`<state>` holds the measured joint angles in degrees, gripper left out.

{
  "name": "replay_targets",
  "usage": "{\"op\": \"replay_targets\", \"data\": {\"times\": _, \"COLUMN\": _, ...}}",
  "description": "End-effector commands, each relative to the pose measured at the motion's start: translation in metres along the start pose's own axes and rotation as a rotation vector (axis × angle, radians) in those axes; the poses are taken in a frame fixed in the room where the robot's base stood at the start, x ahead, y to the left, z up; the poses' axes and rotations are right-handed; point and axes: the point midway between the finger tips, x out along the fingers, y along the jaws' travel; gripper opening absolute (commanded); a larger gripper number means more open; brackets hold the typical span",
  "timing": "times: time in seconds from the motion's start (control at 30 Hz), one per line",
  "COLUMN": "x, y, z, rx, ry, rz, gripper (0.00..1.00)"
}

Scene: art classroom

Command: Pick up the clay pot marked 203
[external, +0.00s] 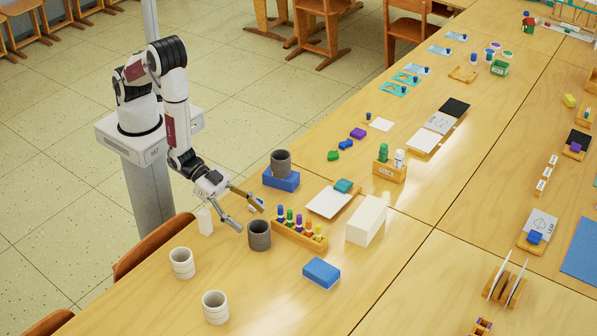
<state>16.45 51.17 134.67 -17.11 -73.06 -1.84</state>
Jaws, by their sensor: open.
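Several clay pots stand on the near table, and I cannot read a number on any of them. One dark grey pot (259,236) stands upright on the table. Another dark grey pot (281,163) stands on a blue block (281,181). Two pale ribbed pots, one (182,264) at the left and one (215,308) nearer the front, stand on bare wood. My gripper (251,217) is open and empty, its fingers spread just behind and above the dark pot on the table. Whether a finger touches that pot I cannot tell.
A wooden rack of colourful pegs (300,236) stands right of the dark pot. A blue box (321,272), a white block (366,220) and a white board (328,202) lie farther right. A small white bottle (205,221) stands left of my gripper. The front table is mostly clear.

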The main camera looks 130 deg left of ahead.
Motion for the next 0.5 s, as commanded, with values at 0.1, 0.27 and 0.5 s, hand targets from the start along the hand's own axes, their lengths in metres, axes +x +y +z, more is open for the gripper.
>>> {"op": "replay_targets", "data": {"times": 0.1, "x": 0.0001, "y": -0.0001, "z": 0.0001, "rx": 0.000, "ry": 0.000, "rz": 0.000, "gripper": 0.62}}
{"op": "replay_targets", "data": {"times": 0.27, "x": 0.0003, "y": -0.0002, "z": 0.0001, "rx": 0.000, "ry": 0.000, "rz": 0.000, "gripper": 0.62}}
{"op": "replay_targets", "data": {"times": 0.5, "x": 0.0100, "y": 0.0003, "z": 0.0019, "rx": 0.000, "ry": 0.001, "rz": -0.001, "gripper": 0.62}}
